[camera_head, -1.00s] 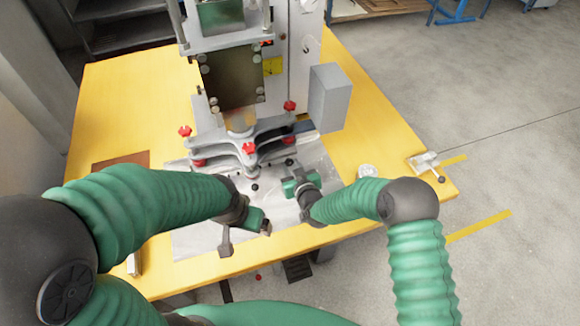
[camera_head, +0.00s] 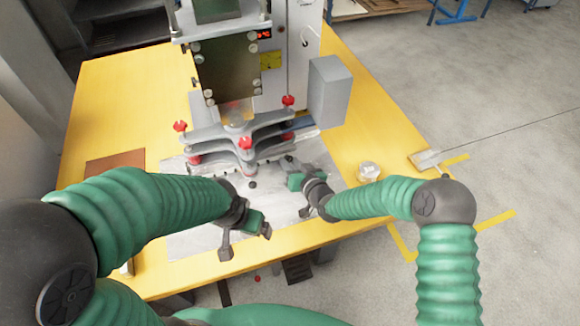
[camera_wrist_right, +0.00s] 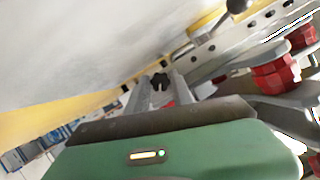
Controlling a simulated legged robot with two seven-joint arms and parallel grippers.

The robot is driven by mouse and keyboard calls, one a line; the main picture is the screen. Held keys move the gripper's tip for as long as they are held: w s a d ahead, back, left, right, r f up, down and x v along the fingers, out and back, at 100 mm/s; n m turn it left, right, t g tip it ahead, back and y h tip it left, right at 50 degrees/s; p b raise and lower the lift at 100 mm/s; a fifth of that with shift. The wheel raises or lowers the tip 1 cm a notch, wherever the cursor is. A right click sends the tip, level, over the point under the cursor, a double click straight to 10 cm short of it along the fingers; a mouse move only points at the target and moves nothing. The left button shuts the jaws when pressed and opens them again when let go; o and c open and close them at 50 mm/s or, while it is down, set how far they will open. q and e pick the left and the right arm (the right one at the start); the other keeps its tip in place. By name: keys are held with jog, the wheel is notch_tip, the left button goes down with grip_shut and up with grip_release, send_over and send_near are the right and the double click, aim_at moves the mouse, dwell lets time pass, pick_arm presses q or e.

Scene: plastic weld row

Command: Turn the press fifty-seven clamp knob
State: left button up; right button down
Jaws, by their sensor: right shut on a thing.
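The press (camera_head: 225,60) stands at the back of the yellow table. Its grey clamp frame (camera_head: 230,140) carries several red knobs, one at the front (camera_head: 246,143). My right gripper (camera_head: 286,165) reaches in from the right, low beside the frame's right front. In the right wrist view, a small black lobed knob (camera_wrist_right: 160,81) sits between its two finger ends, and the fingers are shut on it. Red knobs (camera_wrist_right: 275,75) of the frame show at the right there. My left gripper (camera_head: 246,243) is open and empty over the table's front edge.
A grey box (camera_head: 328,92) stands right of the press. A small clear jar (camera_head: 368,171) and a metal plate (camera_head: 425,158) lie on the right of the table (camera_head: 385,130). A brown sheet (camera_head: 115,163) lies at the left. A black ball (camera_head: 252,185) sits on the pale base plate.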

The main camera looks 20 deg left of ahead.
jog(key=shift+d+f+m+g+y+b, duration=0.15)
jog(key=shift+f+m+g+y+b, duration=0.15)
jog(key=shift+m+y+b, duration=0.5)
jog(key=c, duration=1.5)
grip_release()
jog(key=shift+c, duration=0.2)
jog(key=o, duration=0.4)
jog(key=shift+s+d+r, duration=0.1)
jog(key=shift+d+r, duration=0.05)
jog(key=shift+r, duration=0.05)
